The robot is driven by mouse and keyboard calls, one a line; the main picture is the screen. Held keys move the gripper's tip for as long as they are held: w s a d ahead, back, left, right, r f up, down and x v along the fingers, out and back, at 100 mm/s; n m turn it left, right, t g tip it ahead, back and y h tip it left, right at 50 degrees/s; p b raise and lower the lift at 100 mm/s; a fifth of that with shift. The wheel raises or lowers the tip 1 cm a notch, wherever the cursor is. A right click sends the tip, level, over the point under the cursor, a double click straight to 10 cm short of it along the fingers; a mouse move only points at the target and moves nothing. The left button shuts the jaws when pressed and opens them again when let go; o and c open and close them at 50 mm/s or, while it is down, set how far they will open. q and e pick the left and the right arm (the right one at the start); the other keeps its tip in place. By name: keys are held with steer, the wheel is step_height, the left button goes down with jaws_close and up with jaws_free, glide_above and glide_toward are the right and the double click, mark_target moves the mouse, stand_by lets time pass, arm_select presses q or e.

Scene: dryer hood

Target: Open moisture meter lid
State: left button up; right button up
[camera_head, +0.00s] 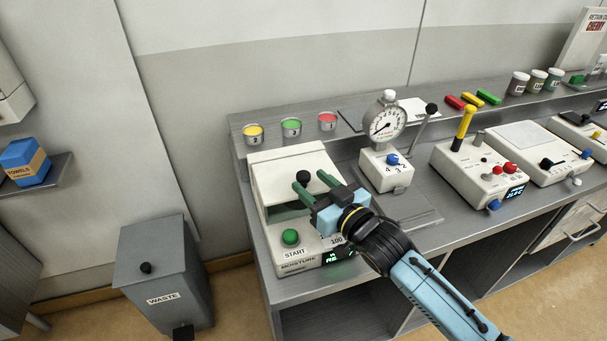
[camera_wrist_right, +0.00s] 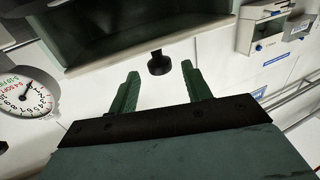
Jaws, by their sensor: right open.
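The white moisture meter (camera_head: 290,262) stands at the left end of the grey bench, with a green START button and a lit display on its front. Its white lid (camera_head: 283,170) is the boxy upper part. A dark green area shows below the lid's front edge; I cannot tell how far the lid is raised. A black knob (camera_head: 303,176) is at the lid's front. My right gripper (camera_head: 309,181) is open at the knob. In the right wrist view the knob (camera_wrist_right: 158,64) lies between and slightly beyond the green fingertips (camera_wrist_right: 160,70). My left gripper is out of view.
A dial gauge (camera_head: 387,125) on a white base stands right of the meter. Several labelled cups, including a green one (camera_head: 291,128), sit on the shelf behind. More instruments (camera_head: 488,165) stand to the right. A grey waste bin (camera_head: 165,270) is on the floor at left.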

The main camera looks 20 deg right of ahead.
mark_target(308, 180)
steer(key=shift+x, duration=1.95)
steer(key=shift+s, duration=0.1)
steer(key=shift+c, duration=0.3)
jaws_close()
